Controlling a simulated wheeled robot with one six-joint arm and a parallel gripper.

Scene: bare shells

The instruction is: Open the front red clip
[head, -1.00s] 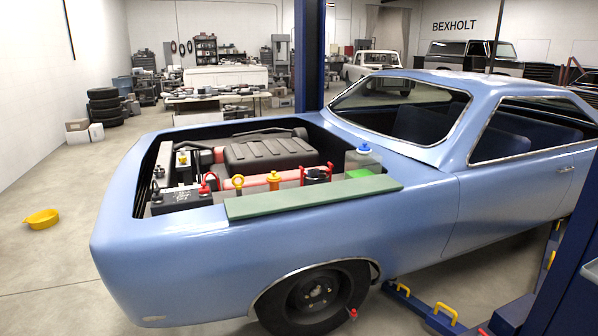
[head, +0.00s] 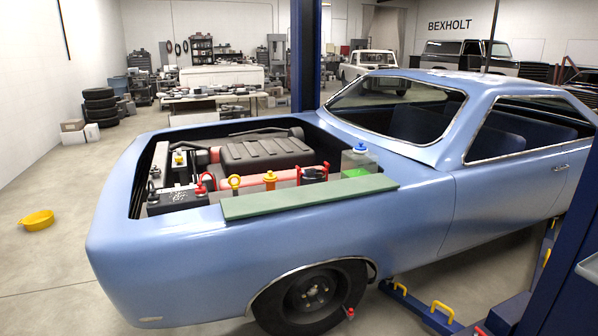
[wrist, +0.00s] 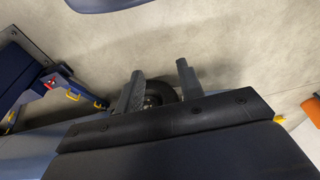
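In the head view several small red parts show in the blue car's open engine bay. A red piece (head: 200,188) sits by the black battery (head: 177,199), and a red bar (head: 284,180) runs along the near side. Red also edges a small black part (head: 313,175) to the right. I cannot tell which is the front red clip, or whether it is open or shut. My gripper (wrist: 160,80) shows only in the wrist view. Its two grey fingers are wide apart and empty, with a car wheel beyond them. No red clip shows between them.
A green pad (head: 308,197) lies on the near fender (head: 180,255). A yellow-handled dipstick (head: 234,183), an orange-yellow cap (head: 270,178) and a blue-capped reservoir (head: 359,160) stand close by. A blue lift post (head: 305,55) rises behind the bay.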

